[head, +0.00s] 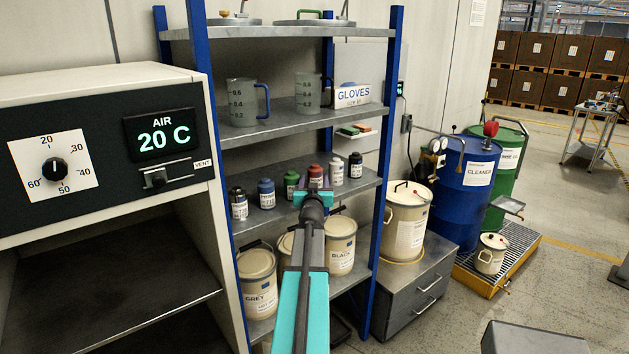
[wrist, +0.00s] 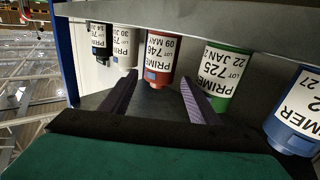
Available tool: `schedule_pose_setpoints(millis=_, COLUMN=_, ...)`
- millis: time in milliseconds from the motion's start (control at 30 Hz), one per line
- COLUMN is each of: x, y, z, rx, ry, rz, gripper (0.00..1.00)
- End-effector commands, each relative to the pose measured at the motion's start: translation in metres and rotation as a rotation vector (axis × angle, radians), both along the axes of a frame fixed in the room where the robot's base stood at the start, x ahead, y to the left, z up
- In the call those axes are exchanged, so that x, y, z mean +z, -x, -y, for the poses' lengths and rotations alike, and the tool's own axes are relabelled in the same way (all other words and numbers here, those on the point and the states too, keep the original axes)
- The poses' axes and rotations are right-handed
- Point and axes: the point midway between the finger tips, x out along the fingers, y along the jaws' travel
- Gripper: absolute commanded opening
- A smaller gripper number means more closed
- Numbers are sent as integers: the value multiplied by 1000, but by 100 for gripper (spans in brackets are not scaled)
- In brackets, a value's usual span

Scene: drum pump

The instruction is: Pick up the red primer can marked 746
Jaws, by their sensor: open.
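The red primer can (head: 316,174) stands on the middle shelf, in a row of small cans. In the wrist view, which is upside down, the red can (wrist: 152,76) shows a white label reading PRIMER, LOT 746, 09 MAY. My gripper (head: 313,196) is in front of it in the head view and hides its lower part. In the wrist view my gripper (wrist: 160,78) is open, one finger on each side of the red can's line. I cannot tell whether the fingertips reach around it. Nothing is held.
A green can (head: 291,183), marked 725 in the wrist view, and a white can (head: 337,171) flank the red one closely. A blue can (head: 266,193) and black cans stand farther out. A shelf board (head: 290,118) is above, and a blue post (head: 383,150) is to the right.

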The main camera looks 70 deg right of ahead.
Motion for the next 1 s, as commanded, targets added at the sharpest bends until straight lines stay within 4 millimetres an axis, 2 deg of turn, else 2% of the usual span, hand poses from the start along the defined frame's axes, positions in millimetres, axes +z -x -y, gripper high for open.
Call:
schedule_pose_setpoints(millis=367, x=-1, y=-2, z=5, rx=1, ry=0, rz=0, gripper=55)
schedule_pose_setpoints(millis=1000, x=-3, y=-17, z=48, rx=2, ry=0, rz=0, gripper=55)
